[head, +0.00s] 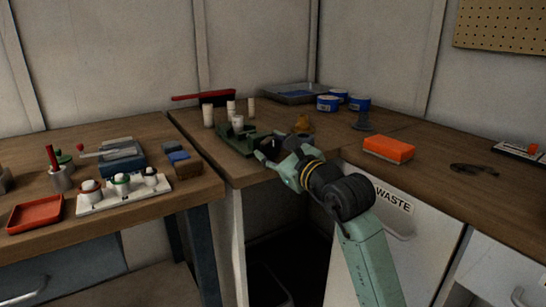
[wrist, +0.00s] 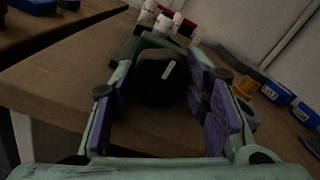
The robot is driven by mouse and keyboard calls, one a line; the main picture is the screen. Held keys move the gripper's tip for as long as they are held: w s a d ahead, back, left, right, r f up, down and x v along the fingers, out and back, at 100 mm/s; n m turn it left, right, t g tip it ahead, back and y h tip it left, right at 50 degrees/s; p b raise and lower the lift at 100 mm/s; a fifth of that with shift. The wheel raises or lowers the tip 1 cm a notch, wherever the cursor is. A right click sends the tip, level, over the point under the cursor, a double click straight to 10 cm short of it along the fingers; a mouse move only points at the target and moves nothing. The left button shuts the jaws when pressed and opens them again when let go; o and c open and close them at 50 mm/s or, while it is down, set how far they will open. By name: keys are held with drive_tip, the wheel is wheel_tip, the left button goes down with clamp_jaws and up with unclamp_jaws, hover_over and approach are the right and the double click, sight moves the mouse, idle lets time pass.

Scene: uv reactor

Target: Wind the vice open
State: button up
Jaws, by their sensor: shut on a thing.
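The vice (head: 236,141) is a low dark green body near the front left corner of the right-hand bench. Its black round handwheel (wrist: 158,80), with a white mark on its face, sits between my fingers in the wrist view. My gripper (head: 273,154) reaches in from the right at the bench's front edge. Its purple finger pads stand on either side of the handwheel, shut on it. The green body also shows behind the handwheel in the wrist view (wrist: 148,42). The vice's jaws are too small and dark to make out.
Several pale cylinders (head: 208,115) stand by the vice, with a red-handled brush (head: 204,97) behind. Blue tins (head: 327,103), a yellow-brown object (head: 303,123) and an orange block (head: 388,149) lie to the right. The left bench holds a red tray (head: 35,213) and a white rack (head: 125,197).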

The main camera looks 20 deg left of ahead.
idle(0.4)
drive_tip(key=o, duration=1.2)
drive_tip(key=shift+c, duration=0.2)
